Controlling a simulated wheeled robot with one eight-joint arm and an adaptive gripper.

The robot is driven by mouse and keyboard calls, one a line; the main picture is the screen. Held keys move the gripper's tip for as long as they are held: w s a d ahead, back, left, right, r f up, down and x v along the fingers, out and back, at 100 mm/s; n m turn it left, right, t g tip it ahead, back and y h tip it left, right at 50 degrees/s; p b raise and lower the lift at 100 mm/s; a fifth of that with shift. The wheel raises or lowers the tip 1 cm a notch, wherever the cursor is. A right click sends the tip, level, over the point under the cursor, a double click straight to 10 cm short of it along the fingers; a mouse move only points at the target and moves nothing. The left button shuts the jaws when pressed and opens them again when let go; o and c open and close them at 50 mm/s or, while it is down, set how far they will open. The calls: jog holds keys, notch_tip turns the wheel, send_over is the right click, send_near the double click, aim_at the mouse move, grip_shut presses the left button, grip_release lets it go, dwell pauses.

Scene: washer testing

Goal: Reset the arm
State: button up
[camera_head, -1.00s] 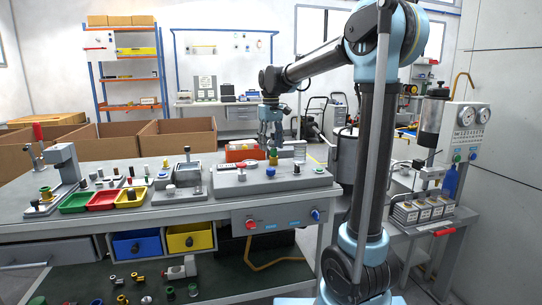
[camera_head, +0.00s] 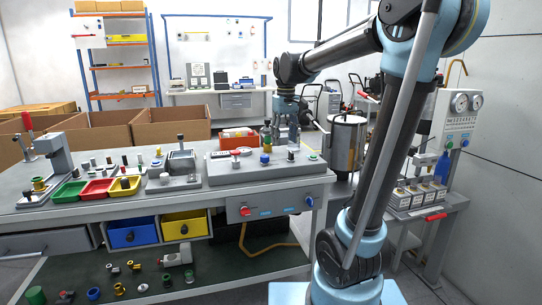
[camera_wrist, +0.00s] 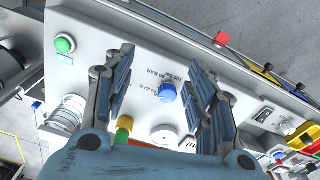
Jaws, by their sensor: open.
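My gripper (camera_head: 284,130) hangs from the arm above the right half of the grey test station (camera_head: 222,176) on the bench. In the wrist view my gripper (camera_wrist: 164,85) is open, its two fingers spread apart with nothing held. Between them, on the panel beyond, is a blue knob (camera_wrist: 167,92) beside printed bar labels. A yellow and green fitting (camera_wrist: 124,130) and a round white gauge face (camera_wrist: 165,134) lie nearer the palm, partly hidden. A green button (camera_wrist: 64,43) is at upper left.
Green, red and yellow trays (camera_head: 68,191) and a grey press stand (camera_head: 68,160) are on the bench at left. Cardboard boxes (camera_head: 170,126) stand behind it. A metal cylinder (camera_head: 346,145) and a gauge panel (camera_head: 455,125) are at right. Open air surrounds the gripper above the station.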

jog(key=s+d+f+m, duration=0.1)
jog(key=s+d+f, duration=0.3)
jog(key=s+f, duration=0.3)
jog(key=s+d+f+m+t, duration=0.1)
jog(key=s+d+f, duration=0.4)
jog(key=s, duration=0.5)
jog(key=s+d+f+m, duration=0.3)
jog(key=s+d+f, duration=0.2)
jog(key=s+f, duration=0.3)
jog(key=shift+s+f+t, duration=0.15)
jog(key=shift+f+t, duration=0.25)
jog(key=shift+f, duration=0.3)
jog(key=shift+d, duration=0.1)
jog(key=shift+w+f, duration=0.2)
jog(key=shift+w, duration=0.25)
